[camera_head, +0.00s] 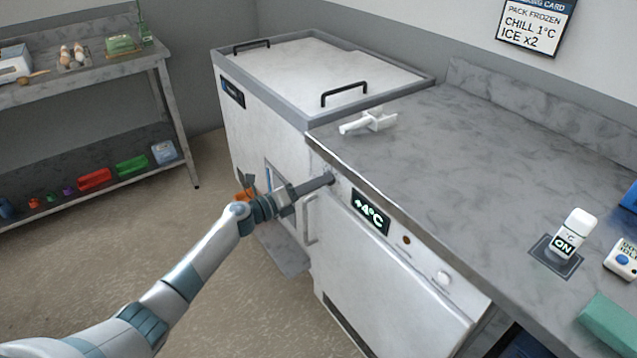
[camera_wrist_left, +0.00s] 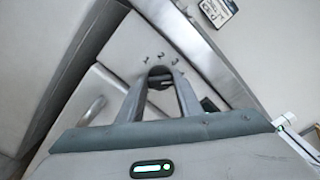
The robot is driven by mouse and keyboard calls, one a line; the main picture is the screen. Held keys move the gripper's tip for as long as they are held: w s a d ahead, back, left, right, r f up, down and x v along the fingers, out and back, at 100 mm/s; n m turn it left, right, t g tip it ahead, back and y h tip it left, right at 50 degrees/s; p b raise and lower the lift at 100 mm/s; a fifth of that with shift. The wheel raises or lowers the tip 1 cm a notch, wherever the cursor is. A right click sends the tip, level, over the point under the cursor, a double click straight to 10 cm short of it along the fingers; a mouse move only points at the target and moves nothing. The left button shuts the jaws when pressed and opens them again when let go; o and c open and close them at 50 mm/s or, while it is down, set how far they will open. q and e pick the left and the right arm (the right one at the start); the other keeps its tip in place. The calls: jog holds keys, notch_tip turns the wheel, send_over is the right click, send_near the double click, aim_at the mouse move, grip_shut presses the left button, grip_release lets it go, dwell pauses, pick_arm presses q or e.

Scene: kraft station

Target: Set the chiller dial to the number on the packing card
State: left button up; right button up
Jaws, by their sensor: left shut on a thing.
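The packing card (camera_head: 535,25) on the back wall reads "PACK FROZEN, CHILL 1°C, ICE x2". Part of the card shows in the left wrist view (camera_wrist_left: 217,10). The white chiller (camera_head: 385,275) under the counter has a lit display (camera_head: 370,212) reading +4°C. My left gripper (camera_head: 327,180) is at the upper left of the chiller's front panel. In the left wrist view its fingers (camera_wrist_left: 160,90) are shut on the dark round dial (camera_wrist_left: 160,74), with the numbers 1, 2 and 3 above it. The dial's pointer is hard to read. My right gripper is not in view.
A chest freezer (camera_head: 225,120) with two black lid handles stands left of the chiller. The chiller's door handle (camera_head: 309,220) is just below my left gripper. A white device (camera_head: 368,122) lies on the counter (camera_head: 450,150). A white ON device (camera_head: 573,235) stands farther right.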

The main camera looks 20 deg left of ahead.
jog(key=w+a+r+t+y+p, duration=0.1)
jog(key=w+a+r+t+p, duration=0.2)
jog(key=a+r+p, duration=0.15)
pick_arm(q)
jog(key=n+p, duration=0.3)
jog(key=n, duration=1.5)
jog(key=shift+f+p, duration=0.1)
jog(key=shift+p, duration=0.2)
jog(key=n, duration=0.3)
jog(key=shift+p, duration=0.35)
jog(key=shift+f+n, duration=0.1)
jog(key=shift+n, duration=1.2)
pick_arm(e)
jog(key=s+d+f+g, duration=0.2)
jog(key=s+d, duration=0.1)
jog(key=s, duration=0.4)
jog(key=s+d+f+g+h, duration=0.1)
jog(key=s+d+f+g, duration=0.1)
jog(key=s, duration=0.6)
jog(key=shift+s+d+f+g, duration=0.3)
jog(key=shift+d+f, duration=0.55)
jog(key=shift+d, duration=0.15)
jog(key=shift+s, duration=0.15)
